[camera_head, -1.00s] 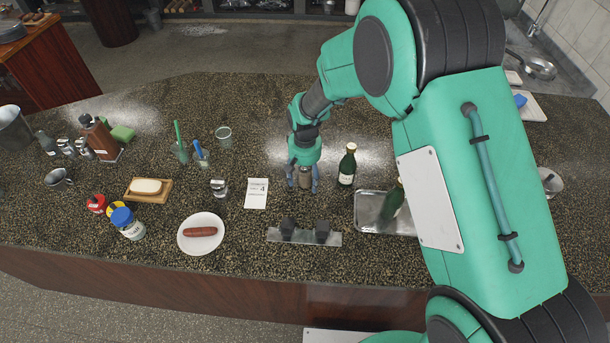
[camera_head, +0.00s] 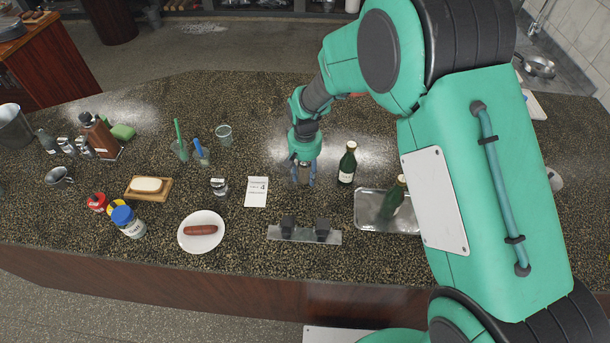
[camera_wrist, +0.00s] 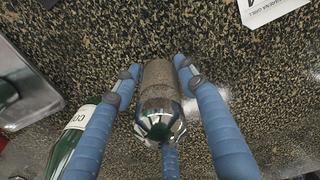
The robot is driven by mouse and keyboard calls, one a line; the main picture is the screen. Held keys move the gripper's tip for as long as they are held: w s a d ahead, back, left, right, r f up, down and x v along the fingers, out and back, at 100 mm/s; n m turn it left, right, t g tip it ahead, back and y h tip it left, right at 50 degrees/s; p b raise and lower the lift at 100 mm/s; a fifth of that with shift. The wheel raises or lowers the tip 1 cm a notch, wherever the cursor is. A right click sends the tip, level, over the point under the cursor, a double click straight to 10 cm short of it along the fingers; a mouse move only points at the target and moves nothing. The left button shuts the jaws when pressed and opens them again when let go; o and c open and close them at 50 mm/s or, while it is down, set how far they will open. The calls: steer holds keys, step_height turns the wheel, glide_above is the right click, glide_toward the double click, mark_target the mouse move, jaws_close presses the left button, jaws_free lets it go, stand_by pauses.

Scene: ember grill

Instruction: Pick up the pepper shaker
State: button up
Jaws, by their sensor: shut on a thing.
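The pepper shaker (camera_wrist: 160,110) has a shiny metal cap and a speckled grey-brown body. In the wrist view it sits between the blue fingers of my gripper (camera_wrist: 163,85), which are shut around it. In the head view my gripper (camera_head: 303,183) is over the middle of the counter, left of a green bottle; the shaker is mostly hidden there by the fingers. The frames do not clearly show how far its base is from the counter.
A green bottle (camera_head: 347,164) stands close to the right of my gripper. A metal tray (camera_head: 372,222) holds another bottle (camera_head: 392,202). A white card (camera_head: 256,192), a small metal-topped jar (camera_head: 219,186) and a plate (camera_head: 186,239) with a sausage lie left. A metal strip (camera_head: 273,235) lies in front.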

steer(key=shift+s+r, duration=0.2)
steer(key=shift+r, duration=0.9)
steer(key=s+d, duration=0.2)
steer(key=s, duration=0.2)
steer(key=s+d+r, duration=0.1)
steer(key=s+d, duration=0.1)
steer(key=s, duration=0.3)
steer(key=s+d+p, duration=0.1)
steer(key=s+d, duration=0.1)
steer(key=s, duration=0.3)
steer(key=shift+s+r, duration=0.15)
steer(key=shift+s, duration=0.05)
